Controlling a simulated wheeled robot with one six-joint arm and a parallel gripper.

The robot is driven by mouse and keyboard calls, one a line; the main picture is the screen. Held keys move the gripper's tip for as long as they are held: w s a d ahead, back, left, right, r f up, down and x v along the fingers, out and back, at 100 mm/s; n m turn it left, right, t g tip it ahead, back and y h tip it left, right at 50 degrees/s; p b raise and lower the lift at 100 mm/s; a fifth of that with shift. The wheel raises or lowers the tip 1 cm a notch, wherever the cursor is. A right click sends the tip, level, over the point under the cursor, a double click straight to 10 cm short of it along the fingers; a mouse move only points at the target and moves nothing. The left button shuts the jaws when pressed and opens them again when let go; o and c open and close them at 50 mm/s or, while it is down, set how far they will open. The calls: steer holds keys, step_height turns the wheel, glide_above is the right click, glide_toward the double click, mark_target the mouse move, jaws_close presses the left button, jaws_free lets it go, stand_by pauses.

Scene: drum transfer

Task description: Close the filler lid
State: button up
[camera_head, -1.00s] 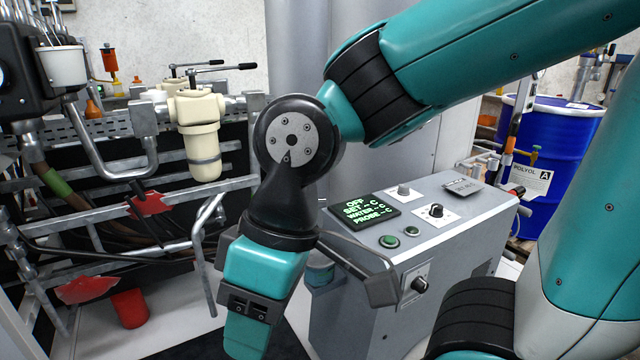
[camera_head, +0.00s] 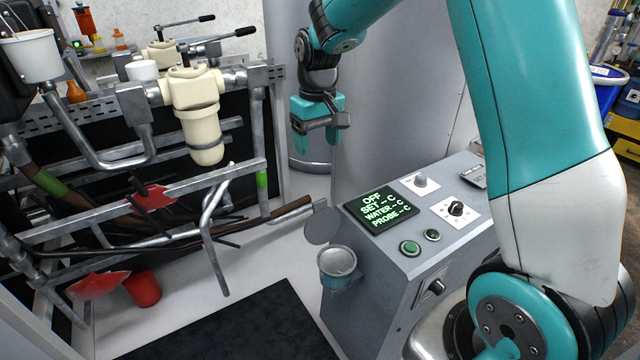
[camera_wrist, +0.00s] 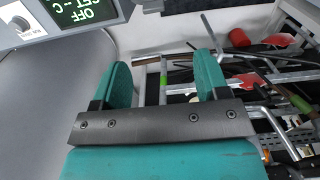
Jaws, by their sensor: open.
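The filler (camera_head: 338,266) is a small round grey neck with a teal body on the left side of the grey control unit (camera_head: 400,265). Its lid (camera_head: 322,224), a flat grey disc, stands raised behind the filler's rim, so the filler's mouth shows open from above. My gripper (camera_head: 318,122) is well above and behind the filler in the head view, near the grey column. In the wrist view its two teal fingers (camera_wrist: 165,75) are spread apart with nothing between them. The lid and filler are not clearly visible in the wrist view.
The unit's display (camera_head: 380,206) reads OFF, beside green buttons and knobs. A pipe frame with a cream filter housing (camera_head: 199,115) stands at the left. A red cup (camera_head: 143,289) and a black mat (camera_head: 235,325) lie on the floor side.

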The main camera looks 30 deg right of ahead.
mark_target(319, 201)
steer(key=f+p, duration=0.1)
steer(key=f, duration=0.5)
steer(key=f+p, duration=0.1)
steer(key=f, duration=0.4)
steer(key=d+f+p, duration=0.1)
steer(key=f, duration=0.5)
steer(key=shift+w+f, duration=0.35)
steer(key=shift+c, duration=0.5)
jaws_close()
